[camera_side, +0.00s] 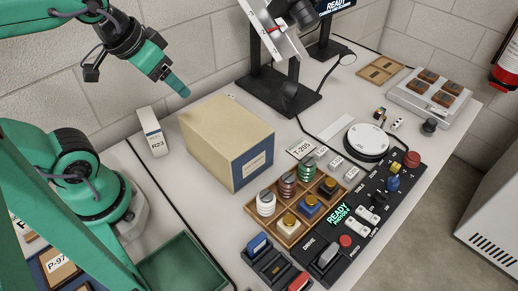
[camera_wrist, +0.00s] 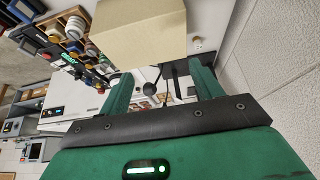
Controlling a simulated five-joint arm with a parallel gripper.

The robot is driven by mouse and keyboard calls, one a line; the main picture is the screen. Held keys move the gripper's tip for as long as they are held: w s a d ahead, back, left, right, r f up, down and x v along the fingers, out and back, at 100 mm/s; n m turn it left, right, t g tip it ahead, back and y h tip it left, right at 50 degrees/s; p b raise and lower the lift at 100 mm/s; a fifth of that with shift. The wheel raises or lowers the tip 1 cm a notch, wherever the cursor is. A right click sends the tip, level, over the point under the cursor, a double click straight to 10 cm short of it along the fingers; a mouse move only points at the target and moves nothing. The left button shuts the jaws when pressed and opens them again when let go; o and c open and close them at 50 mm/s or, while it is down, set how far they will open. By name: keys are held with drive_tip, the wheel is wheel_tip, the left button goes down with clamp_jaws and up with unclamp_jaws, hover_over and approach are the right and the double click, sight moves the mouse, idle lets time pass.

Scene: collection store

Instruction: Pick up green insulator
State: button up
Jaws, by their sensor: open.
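The green insulator (camera_side: 307,172) is a small ribbed piece standing in the back right of a row in a wooden compartment tray (camera_side: 291,240). A brown insulator (camera_side: 288,185) and a white insulator (camera_side: 266,203) stand beside it in the same row. My gripper (camera_side: 183,90) is high at the upper left, above and behind the cardboard box, well away from the insulators. In the wrist view its two green fingers (camera_wrist: 161,74) are apart with nothing held between them. The tray's pieces are small at the upper left there, and I cannot surely single out the green one.
A large tan box (camera_side: 217,130) stands between my gripper and the tray; it also shows in the wrist view (camera_wrist: 138,28). A black stand (camera_side: 281,92) is behind it. A control panel (camera_side: 372,207) and a round white plate (camera_side: 367,140) lie right of the tray.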

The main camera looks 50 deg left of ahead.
drive_tip(key=w+d+g, duration=0.2)
drive_tip(key=w+d, duration=0.2)
drive_tip(key=w, duration=0.3)
drive_tip(key=n+g, duration=0.2)
drive_tip(key=g, duration=0.2)
hover_over(309, 161)
drive_tip(key=f, duration=1.3)
drive_tip(key=shift+s+a, duration=0.1)
drive_tip(key=shift+a, duration=0.1)
drive_tip(key=shift+d+f, duration=0.25)
drive_tip(key=shift+f, duration=0.1)
drive_tip(key=shift+f, duration=0.1)
drive_tip(key=shift+f, duration=1.2)
drive_tip(key=shift+f, duration=0.1)
drive_tip(key=shift+a+f, duration=0.1)
drive_tip(key=shift+f, duration=2.4)
